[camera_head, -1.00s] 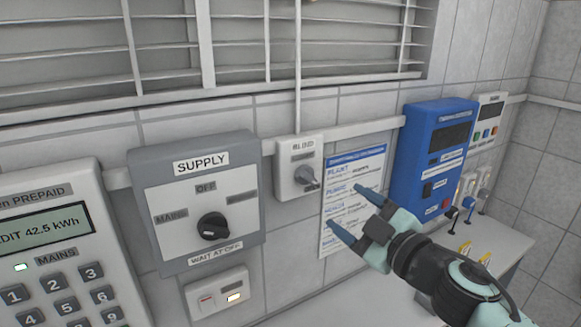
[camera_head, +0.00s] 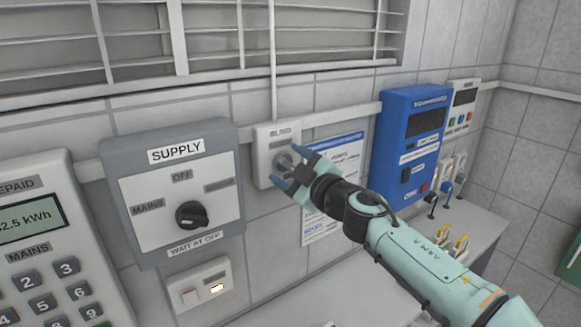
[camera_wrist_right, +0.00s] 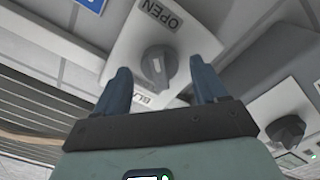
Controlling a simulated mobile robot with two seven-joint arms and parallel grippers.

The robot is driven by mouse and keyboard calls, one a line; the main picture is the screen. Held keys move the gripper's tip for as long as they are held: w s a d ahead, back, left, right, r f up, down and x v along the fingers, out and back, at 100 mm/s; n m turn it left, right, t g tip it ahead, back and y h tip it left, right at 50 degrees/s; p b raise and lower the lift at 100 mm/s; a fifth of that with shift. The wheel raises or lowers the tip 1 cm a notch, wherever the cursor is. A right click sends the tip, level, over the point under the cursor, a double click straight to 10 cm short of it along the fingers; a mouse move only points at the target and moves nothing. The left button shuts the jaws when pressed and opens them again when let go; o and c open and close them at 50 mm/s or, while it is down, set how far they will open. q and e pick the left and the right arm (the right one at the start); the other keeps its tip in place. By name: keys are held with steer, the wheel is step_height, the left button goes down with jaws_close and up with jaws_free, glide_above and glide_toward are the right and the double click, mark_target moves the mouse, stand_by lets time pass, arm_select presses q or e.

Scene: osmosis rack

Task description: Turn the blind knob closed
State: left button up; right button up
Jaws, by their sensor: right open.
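The blind knob (camera_head: 284,160) is a grey round knob on a small white box (camera_head: 264,143) on the wall, below the blind's rod. My right gripper (camera_head: 279,168) is open in front of the box. In the wrist view its two dark fingers stand on either side of the knob, with a gap on each side; contact is not visible. My left gripper is not in view.
The grey SUPPLY box (camera_head: 226,165) with a black dial (camera_head: 192,214) is left of the blind box. A white switch plate (camera_head: 203,285) and keypad meter (camera_head: 40,255) are lower left. A blue unit (camera_head: 395,150) hangs to the right. Window blinds (camera_head: 200,50) are above.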

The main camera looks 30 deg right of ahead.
steer(key=c, duration=1.1)
steer(key=shift+o, duration=0.2)
